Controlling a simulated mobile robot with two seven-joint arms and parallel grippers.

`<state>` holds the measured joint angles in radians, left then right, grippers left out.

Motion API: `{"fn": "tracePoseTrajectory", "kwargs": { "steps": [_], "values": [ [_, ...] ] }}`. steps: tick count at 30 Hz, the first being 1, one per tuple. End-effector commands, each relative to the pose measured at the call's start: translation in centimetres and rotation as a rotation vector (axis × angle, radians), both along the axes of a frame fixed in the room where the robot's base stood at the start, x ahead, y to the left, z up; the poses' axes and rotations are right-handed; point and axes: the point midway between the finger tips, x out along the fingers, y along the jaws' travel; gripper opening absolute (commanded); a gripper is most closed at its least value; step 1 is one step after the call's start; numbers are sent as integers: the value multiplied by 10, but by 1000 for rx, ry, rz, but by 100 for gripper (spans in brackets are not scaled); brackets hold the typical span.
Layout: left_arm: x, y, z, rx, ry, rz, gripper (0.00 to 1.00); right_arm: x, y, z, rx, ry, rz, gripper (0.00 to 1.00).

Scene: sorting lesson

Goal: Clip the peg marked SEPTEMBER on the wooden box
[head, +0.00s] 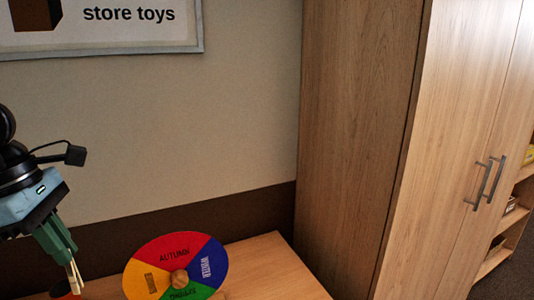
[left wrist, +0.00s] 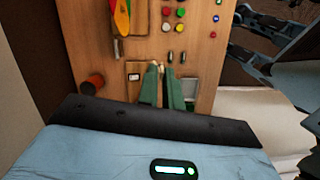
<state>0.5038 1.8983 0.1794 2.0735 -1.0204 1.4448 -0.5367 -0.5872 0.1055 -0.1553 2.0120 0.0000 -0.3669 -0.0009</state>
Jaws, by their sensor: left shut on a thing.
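The peg's marking cannot be read. Just left of the fingers is a wooden piece with a small white label (left wrist: 136,76), perhaps the wooden box; the gripper partly hides it. I cannot tell whether the peg touches it.
A season wheel (head: 199,259) with a wooden knob stands on the table (head: 265,262). A red-orange cylinder (left wrist: 92,85) stands left of the gripper, a grey tray (left wrist: 189,84) right. Several coloured buttons lie beyond. A tall wooden cabinet (head: 355,130) rises at right.

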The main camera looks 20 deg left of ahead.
Motion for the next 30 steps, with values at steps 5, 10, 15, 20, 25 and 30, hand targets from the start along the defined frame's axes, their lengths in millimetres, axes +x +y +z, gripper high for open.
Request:
{"fn": "tracePoseTrajectory", "kwargs": {
  "steps": [5,10,15,20,25,30],
  "values": [
    [-5,16,-23,-5,-5,-127,0,4,-1,8,-1,-10,0,36],
    [-7,21,-41,-3,-2,-217,0,1,-1,10,-3,-7,2,36],
    [-9,22,-55,-3,-1,-297,0,1,-2,13,-5,-9,2,36],
    [-9,23,-57,-5,-6,-304,0,-1,-2,12,-5,-4,3,36],
    [-9,22,-59,-4,-6,-324,0,-2,-3,12,-7,-4,4,36],
    [-9,21,-65,2,-2,-361,0,0,-3,14,-7,-9,3,36]
  ]
}}
